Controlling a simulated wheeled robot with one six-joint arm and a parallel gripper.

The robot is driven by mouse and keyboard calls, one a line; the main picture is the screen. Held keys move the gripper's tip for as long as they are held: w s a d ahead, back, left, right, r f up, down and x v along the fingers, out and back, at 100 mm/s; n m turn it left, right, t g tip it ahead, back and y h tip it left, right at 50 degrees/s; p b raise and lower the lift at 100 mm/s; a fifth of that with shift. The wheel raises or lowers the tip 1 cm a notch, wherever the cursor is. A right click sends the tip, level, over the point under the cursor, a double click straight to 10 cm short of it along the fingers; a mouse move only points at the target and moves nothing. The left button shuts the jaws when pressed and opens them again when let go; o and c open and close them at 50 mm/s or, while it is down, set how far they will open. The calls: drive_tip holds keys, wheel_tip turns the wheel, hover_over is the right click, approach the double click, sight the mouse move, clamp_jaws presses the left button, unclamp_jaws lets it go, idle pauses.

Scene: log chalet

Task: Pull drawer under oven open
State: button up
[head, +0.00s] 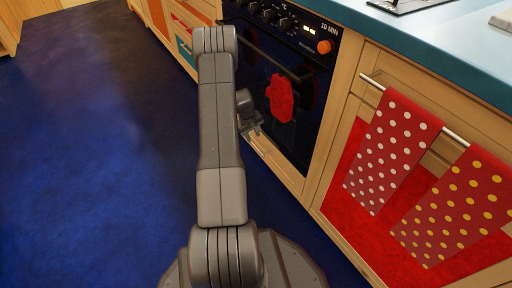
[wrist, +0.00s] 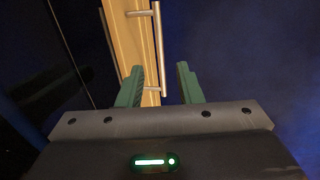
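The drawer under the oven is a pale wooden front (head: 276,162) below the black oven (head: 290,75) in the head view. In the wrist view the drawer front (wrist: 129,40) carries a long metal bar handle (wrist: 159,50). My gripper (wrist: 161,85) is open in the wrist view, its two green fingers apart. The near end of the handle lies between the fingers, closer to the left one; I cannot tell whether they touch. In the head view my gripper (head: 252,127) is low by the drawer, and my arm hides part of it. The drawer looks closed.
A red mitt (head: 281,98) hangs on the oven front. Dotted red towels (head: 393,140) hang on a rail of the cabinet to the right. The blue counter (head: 430,40) runs above. Blue floor (head: 90,150) to the left is clear.

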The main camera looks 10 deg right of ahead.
sight(256, 147)
drive_tip(key=f, duration=0.2)
drive_tip(key=d+f+b, duration=0.1)
drive_tip(key=f, duration=0.2)
drive_tip(key=f+b, duration=0.1)
drive_tip(key=f, duration=0.1)
drive_tip(key=shift+w+d+f, duration=0.2)
drive_tip(key=shift+w+f, duration=0.05)
clamp_jaws()
